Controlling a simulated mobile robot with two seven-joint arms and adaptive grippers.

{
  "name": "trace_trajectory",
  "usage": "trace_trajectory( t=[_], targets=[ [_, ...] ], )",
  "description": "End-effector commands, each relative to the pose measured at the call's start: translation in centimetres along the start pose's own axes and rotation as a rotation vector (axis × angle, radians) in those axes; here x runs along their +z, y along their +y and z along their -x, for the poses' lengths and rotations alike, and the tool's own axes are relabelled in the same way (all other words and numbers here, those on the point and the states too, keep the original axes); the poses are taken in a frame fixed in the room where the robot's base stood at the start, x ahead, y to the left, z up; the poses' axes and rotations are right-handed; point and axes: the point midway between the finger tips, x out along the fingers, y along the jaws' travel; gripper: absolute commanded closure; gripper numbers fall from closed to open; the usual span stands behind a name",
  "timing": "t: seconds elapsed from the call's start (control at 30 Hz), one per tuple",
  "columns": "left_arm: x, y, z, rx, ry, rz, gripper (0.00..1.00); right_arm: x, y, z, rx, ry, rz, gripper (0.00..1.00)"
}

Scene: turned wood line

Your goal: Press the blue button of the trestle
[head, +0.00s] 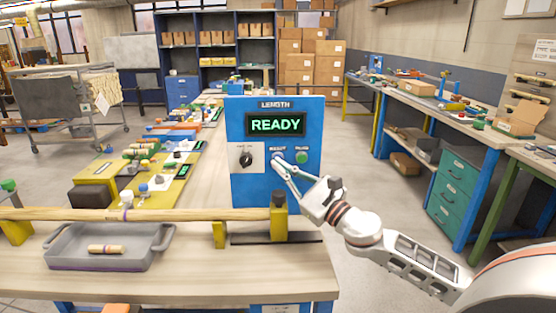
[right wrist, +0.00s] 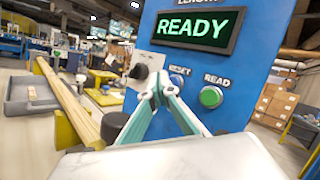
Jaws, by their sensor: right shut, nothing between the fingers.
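A blue panel (head: 275,186) with a green READY display (head: 276,123) stands at the right end of the wooden bench. In the right wrist view, the blue button (right wrist: 177,79) sits under the RESET label, with a green READ button (right wrist: 211,97) to its right and a dark knob (right wrist: 139,71) to its left. My right gripper (head: 278,164) is shut and empty, its fingertips (right wrist: 161,88) at the panel face close by the blue button. The fingers partly cover the button; I cannot tell if they touch it. My left gripper is not in view.
A long wooden rod (head: 175,214) lies across yellow supports (head: 279,218) in front of the panel. A grey tray (head: 62,257) holding a short wood piece (head: 106,249) sits at the left. Open floor lies right of the bench, before a green drawer cabinet (head: 457,182).

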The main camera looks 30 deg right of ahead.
Motion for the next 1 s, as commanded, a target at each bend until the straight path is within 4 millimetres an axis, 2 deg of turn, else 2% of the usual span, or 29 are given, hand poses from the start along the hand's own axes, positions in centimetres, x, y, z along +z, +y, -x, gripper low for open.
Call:
trace_trajectory(
  t=[0.17,0.63,1.0],
  targets=[
    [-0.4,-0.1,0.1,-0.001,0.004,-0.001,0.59,0.4,0.3,0.4,0.001,0.000,-0.001,1.00],
    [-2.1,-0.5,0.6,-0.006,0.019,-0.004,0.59,2.4,2.3,3.2,-0.001,0.000,0.001,1.00],
    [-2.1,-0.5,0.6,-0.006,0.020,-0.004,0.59,2.5,2.5,3.5,0.000,0.000,0.000,1.00]
  ],
)
